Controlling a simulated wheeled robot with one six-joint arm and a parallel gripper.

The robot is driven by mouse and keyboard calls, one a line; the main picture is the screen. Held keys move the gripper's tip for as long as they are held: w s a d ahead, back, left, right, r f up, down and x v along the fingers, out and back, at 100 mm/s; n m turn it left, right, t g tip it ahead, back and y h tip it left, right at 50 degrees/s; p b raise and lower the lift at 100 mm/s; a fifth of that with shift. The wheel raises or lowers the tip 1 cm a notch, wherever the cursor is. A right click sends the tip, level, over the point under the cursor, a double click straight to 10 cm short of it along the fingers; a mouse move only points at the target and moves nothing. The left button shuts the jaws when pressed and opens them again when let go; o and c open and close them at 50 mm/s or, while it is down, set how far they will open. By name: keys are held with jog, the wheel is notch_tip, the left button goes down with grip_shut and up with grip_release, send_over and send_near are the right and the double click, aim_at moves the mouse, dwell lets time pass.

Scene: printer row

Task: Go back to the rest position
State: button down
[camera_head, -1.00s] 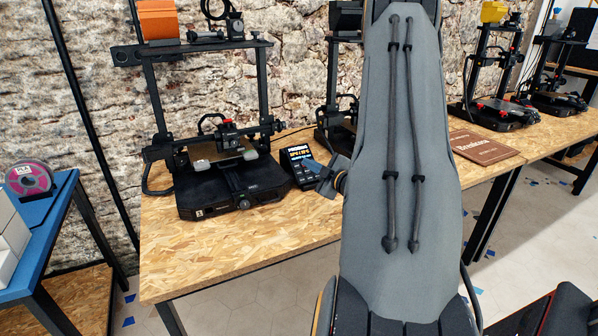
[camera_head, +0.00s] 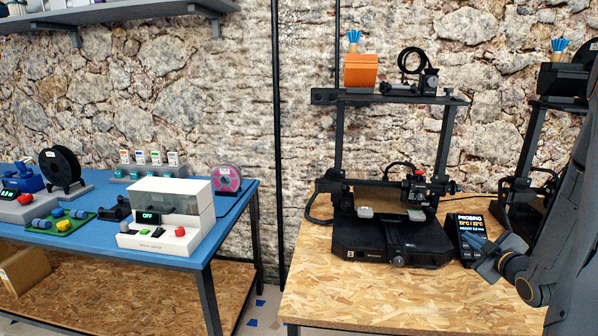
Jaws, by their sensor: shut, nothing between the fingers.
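My gripper (camera_head: 489,267) shows at the lower right, at the end of my grey arm, which runs along the right edge. It looks shut and empty. It is just in front of a small black display (camera_head: 478,238) reading "PROBING", and I cannot tell whether they touch. The nearest black 3D printer (camera_head: 392,238) stands left of the gripper on the chipboard table (camera_head: 345,290). The printer has an orange spool (camera_head: 361,71) on top and small pale pieces on its bed.
A second printer (camera_head: 520,190) is partly hidden behind my arm. At left, a blue table (camera_head: 190,258) holds a white device (camera_head: 160,225) reading "OFF", a black spool (camera_head: 61,170), a pink spool (camera_head: 227,179) and small tools. A gap separates the tables. A shelf (camera_head: 120,12) hangs above.

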jog(key=a+m+g, duration=0.1)
jog(key=a, duration=0.2)
jog(key=a+m+g, duration=0.1)
jog(key=a+g, duration=0.1)
jog(key=a, duration=0.2)
jog(key=a+g, duration=0.1)
jog(key=a, duration=0.2)
jog(key=shift+w+a+m+g, duration=0.2)
jog(key=shift+w+m+g, duration=0.1)
jog(key=shift+w+m, duration=0.1)
jog(key=s+a+r+m+g+y, duration=0.1)
jog(key=s+a+m+g, duration=0.4)
jog(key=s+a, duration=2)
jog(key=r+g, duration=0.1)
jog(key=g, duration=0.4)
jog(key=shift+a+r+m+y, duration=0.15)
jog(key=shift+a+m+y, duration=0.15)
jog(key=shift+a+m, duration=0.1)
dwell(3.2)
